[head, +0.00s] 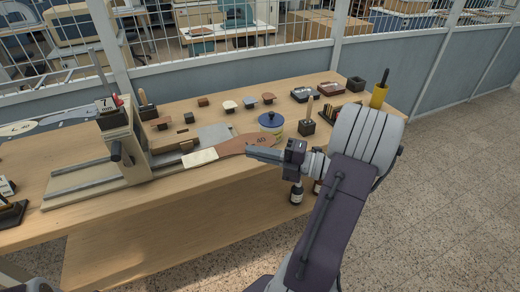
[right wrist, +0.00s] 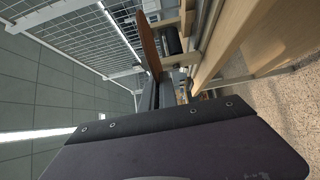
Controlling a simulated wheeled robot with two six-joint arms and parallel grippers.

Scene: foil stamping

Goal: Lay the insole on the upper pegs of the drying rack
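The insole (head: 232,148) is a flat brown piece with a dark "40" mark and a cream part at its left end. My right gripper (head: 262,153) is at the insole's right end and looks shut on it. In the right wrist view the brown insole (right wrist: 149,45) stands out edge-on between the finger ends (right wrist: 155,88). In the head view the insole overlaps the bench; its height above it is hard to tell. I cannot pick out the drying rack or its pegs with certainty. My left gripper is not in view.
The wooden bench (head: 130,215) carries a stamping press (head: 122,145) at left. A blue-lidded jar (head: 271,124) stands just behind the insole. Small blocks, dark trays and a yellow cup (head: 378,97) are farther back. A grey plate (head: 20,128) shows at far left.

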